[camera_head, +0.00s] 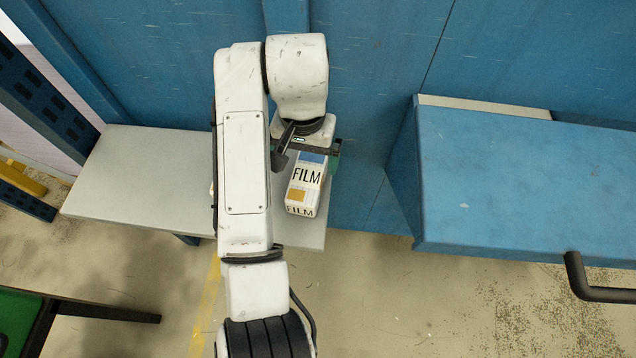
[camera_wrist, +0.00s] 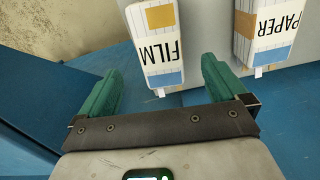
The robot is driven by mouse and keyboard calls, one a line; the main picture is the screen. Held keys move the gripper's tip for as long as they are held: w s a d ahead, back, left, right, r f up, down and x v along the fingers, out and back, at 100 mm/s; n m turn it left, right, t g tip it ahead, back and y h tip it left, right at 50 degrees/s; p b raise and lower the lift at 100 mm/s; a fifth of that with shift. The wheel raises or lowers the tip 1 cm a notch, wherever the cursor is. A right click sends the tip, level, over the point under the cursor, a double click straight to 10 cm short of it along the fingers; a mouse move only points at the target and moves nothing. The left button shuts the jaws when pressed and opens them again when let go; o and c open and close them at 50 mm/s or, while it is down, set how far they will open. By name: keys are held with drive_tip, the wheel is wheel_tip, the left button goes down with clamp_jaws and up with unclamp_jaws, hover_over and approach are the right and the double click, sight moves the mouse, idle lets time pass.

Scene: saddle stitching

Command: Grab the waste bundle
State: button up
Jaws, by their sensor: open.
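A white bundle marked FILM, with an orange patch and a blue patch, sits on the grey shelf; it shows in the head view (camera_head: 304,188) and in the wrist view (camera_wrist: 160,48). A second white bundle marked PAPER (camera_wrist: 268,32) stands to its right in the wrist view. My arm hides most or all of the PAPER bundle in the head view. My gripper (camera_head: 308,160) is open at the blue-patched end of the FILM bundle. In the wrist view its green fingers (camera_wrist: 160,72) are spread on either side of that end, with gaps visible. Neither label says waste.
The grey shelf (camera_head: 135,180) runs along the blue wall (camera_head: 390,60), its left part clear. A blue cabinet (camera_head: 520,180) with a dark handle (camera_head: 590,285) stands at right. A green-topped table (camera_head: 18,320) is at lower left. Open floor lies in front.

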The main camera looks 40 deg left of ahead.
sight(307, 175)
wheel_tip(307, 175, down, 9)
drive_tip(key=shift+f+p, duration=0.2)
drive_tip(key=shift+p, duration=0.45)
drive_tip(key=shift+c, duration=0.4)
drive_tip(key=c, duration=1)
